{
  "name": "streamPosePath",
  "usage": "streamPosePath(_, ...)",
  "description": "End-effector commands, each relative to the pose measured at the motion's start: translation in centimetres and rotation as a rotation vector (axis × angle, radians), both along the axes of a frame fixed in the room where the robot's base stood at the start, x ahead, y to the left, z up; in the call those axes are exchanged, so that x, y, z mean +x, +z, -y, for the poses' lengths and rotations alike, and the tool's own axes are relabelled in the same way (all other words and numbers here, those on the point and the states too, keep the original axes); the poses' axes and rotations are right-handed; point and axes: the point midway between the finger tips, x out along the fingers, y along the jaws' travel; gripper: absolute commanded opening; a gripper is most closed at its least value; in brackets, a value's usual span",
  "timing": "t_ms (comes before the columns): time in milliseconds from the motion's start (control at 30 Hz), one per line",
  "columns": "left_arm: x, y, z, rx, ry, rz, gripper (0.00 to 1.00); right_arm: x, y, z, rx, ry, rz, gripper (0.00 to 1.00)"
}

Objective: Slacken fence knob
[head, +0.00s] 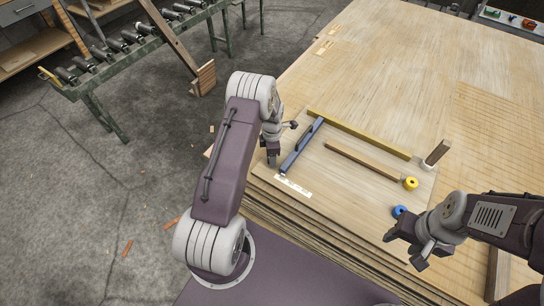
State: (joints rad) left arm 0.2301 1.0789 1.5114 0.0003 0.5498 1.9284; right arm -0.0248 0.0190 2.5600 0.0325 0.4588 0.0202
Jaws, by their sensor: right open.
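On a thin board (340,185) on the veneer stack lie a yellow bar (358,133), a brown wooden strip (363,160) and a blue-grey bar (301,147). A small yellow round piece with a dark centre (410,183) sits by the strip's right end. A blue round piece (399,211) sits nearer my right gripper. Which of these is the fence knob I cannot tell. My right gripper (405,251) is open and empty, just below the blue piece in the picture. My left gripper (272,152) is near the blue-grey bar's left side, partly hidden by its arm; its jaw opening is unclear.
A wooden block with a pale base (437,153) stands right of the yellow bar's end. A white label (293,186) lies at the board's front edge. A green roller conveyor (130,45) stands at upper left. The far stack top (400,60) is mostly clear.

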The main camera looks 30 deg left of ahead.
Motion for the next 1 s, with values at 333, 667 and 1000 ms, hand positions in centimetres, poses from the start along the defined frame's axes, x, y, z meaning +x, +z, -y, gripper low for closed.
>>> streamPosePath(333,0.0,0.3,0.0,0.0,-0.002,0.0,0.52,0.0,0.0,0.0,0.0,0.0,0.0,0.5)
streamPosePath(667,0.1,6.9,0.0,0.001,-0.001,0.003,0.52,0.0,0.5,0.0,0.0,0.0,0.0,0.5)
streamPosePath(1000,0.0,9.1,0.0,-0.001,-0.001,-0.001,0.52,0.0,0.5,0.0,0.0,0.0,0.0,0.5)
